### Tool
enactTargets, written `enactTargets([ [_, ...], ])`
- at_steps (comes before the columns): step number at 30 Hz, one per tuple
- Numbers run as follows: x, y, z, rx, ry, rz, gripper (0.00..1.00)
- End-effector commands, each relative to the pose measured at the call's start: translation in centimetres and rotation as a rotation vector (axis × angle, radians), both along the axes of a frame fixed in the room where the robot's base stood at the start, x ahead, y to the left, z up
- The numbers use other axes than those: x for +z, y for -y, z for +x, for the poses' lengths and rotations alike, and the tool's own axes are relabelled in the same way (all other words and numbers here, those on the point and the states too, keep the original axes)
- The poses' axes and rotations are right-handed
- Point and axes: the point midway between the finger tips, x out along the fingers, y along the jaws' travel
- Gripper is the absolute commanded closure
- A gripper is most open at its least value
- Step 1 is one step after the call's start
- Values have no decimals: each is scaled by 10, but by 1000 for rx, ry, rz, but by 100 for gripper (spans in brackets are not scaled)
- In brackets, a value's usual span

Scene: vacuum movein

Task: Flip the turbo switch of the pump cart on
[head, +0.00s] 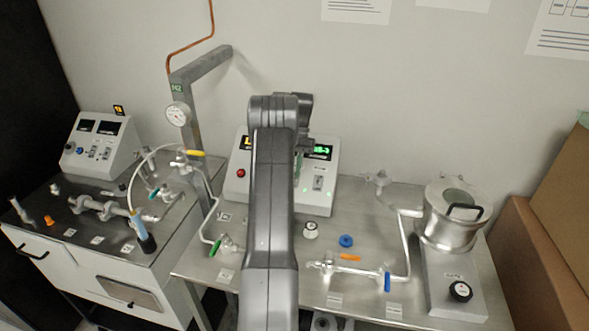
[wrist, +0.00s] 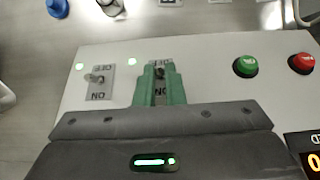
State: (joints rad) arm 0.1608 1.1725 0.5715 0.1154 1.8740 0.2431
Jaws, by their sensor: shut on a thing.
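The pump cart's control box (head: 325,200) stands on the steel table, largely behind my arm in the head view; its sloped panel (wrist: 215,88) fills the wrist view. My gripper (wrist: 160,80) has green fingers, shut on a toggle switch (wrist: 160,72) on a grey plate with OFF and ON markings. The fingers hide most of this switch, and its lever position is unclear. A second toggle switch (wrist: 97,78) is uncovered on the left in the wrist view; it also shows in the head view (head: 318,182). No name label for either switch is readable.
A green button (wrist: 246,66) and a red button (wrist: 302,63) sit to the right on the panel in the wrist view. Another control box (head: 101,145) stands left.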

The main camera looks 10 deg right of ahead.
Motion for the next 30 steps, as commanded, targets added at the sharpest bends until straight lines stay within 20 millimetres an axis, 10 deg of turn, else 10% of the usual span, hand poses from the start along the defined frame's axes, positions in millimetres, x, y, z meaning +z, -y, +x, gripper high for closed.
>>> enactTargets([
  [12, 1, 0, 1, 0, -2, 1, 100],
  [16, 1, 0, 1, 0, -3, 1, 70],
  [30, 1, -1, -2, 0, 28, -12, 70],
])
